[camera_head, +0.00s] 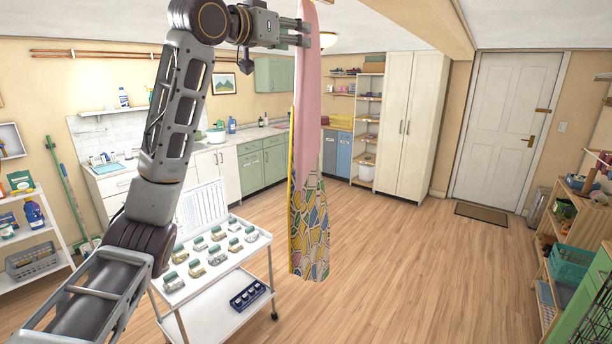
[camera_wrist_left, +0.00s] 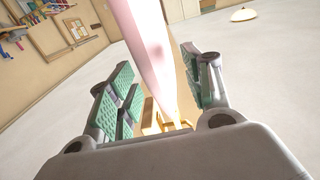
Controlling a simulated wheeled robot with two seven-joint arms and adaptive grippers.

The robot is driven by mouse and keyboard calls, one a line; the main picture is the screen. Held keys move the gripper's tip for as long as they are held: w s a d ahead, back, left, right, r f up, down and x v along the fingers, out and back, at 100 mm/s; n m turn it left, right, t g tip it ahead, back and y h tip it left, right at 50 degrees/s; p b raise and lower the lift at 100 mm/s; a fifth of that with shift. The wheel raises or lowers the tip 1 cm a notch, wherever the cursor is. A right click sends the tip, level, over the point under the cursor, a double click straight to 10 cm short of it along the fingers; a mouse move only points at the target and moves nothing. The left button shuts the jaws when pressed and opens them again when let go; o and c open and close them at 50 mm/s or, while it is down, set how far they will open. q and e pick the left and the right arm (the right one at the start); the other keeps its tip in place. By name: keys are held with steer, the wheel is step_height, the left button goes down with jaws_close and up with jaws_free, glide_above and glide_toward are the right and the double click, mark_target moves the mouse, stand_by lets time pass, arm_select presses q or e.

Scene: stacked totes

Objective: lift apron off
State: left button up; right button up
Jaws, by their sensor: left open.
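The apron hangs tall and narrow in front of me in the head view. Its upper part is a plain pink cloth (camera_head: 308,130) and its lower part has a multicoloured pattern with a yellow edge on the left. My left gripper (camera_head: 302,33) is raised at the upper left edge of the pink cloth. In the left wrist view the gripper (camera_wrist_left: 160,85) is open, and the pink cloth (camera_wrist_left: 148,45) passes between its spread green-padded fingers. What the apron hangs from is out of the head view. My right gripper is not in view.
A white trolley (camera_head: 226,307) with several small items stands at lower left, partly behind my left arm. A wooden shelf unit (camera_head: 548,262) with a teal basket (camera_head: 571,264) stands at the right. The wooden floor (camera_head: 420,270) between the apron and that unit is clear.

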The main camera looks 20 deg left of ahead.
arm_select(q)
steer(key=shift+w+d, duration=0.1)
steer(key=shift+w, duration=0.15)
steer(key=p+x, duration=0.1)
steer(key=x, duration=0.1)
steer(key=p+x, duration=0.1)
steer(key=x, duration=0.2)
steer(key=shift+w+f+p, duration=0.1)
steer(key=shift+f+p, duration=0.1)
steer(key=shift+p, duration=0.1)
stand_by(0.4)
jaws_close()
stand_by(0.5)
